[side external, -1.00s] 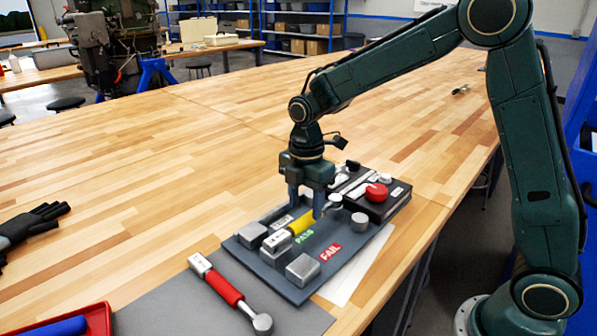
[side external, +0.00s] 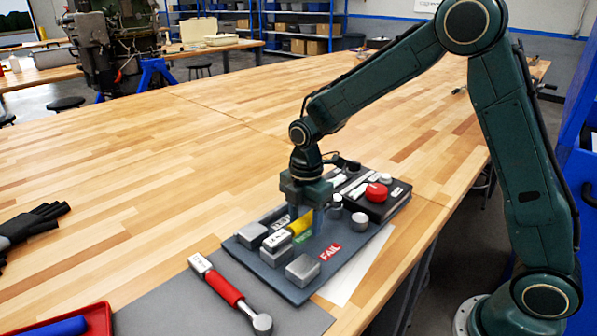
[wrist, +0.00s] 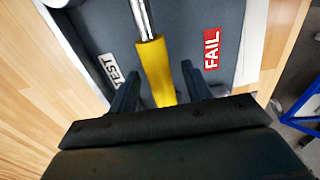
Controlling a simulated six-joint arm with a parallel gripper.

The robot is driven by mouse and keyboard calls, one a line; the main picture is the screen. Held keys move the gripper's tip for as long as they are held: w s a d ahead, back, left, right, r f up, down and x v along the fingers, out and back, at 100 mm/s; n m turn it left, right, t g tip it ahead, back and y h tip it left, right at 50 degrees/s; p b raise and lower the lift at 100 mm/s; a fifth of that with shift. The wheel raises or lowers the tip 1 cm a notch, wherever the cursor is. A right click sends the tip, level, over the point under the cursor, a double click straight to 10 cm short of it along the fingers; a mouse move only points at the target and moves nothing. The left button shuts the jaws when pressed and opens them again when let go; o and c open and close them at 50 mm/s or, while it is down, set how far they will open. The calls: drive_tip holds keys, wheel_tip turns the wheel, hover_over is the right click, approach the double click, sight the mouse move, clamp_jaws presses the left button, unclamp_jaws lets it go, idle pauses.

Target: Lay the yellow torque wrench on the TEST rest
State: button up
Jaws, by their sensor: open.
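The yellow torque wrench (side external: 299,225) lies in the middle row of the dark grey rest board (side external: 262,268), at the green PASS label (side external: 303,238). Its yellow handle (wrist: 156,70) shows between my fingers in the wrist view, with its silver shaft running away from me. My gripper (side external: 306,222) is open, pointing down, with its fingers low on either side of the handle. The TEST label (wrist: 110,68) is left of the wrench in the wrist view, and the FAIL label (wrist: 212,48) is right. My gripper hides part of the wrench in the side view.
A red-handled wrench (side external: 223,286) lies on a grey mat (side external: 165,305) in front of the board. A black box with a red button (side external: 376,191) stands at the board's far end. A red tray (side external: 98,318) and black glove (side external: 30,225) are at left.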

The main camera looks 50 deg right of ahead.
sight(305, 217)
clamp_jaws()
drive_tip(key=shift+r, duration=0.7)
idle(0.6)
drive_tip(key=shift+r, duration=0.8)
drive_tip(key=shift+w, duration=0.15)
drive_tip(key=w+r, duration=0.4)
drive_tip(key=w, duration=0.3)
drive_tip(key=shift+r, duration=0.15)
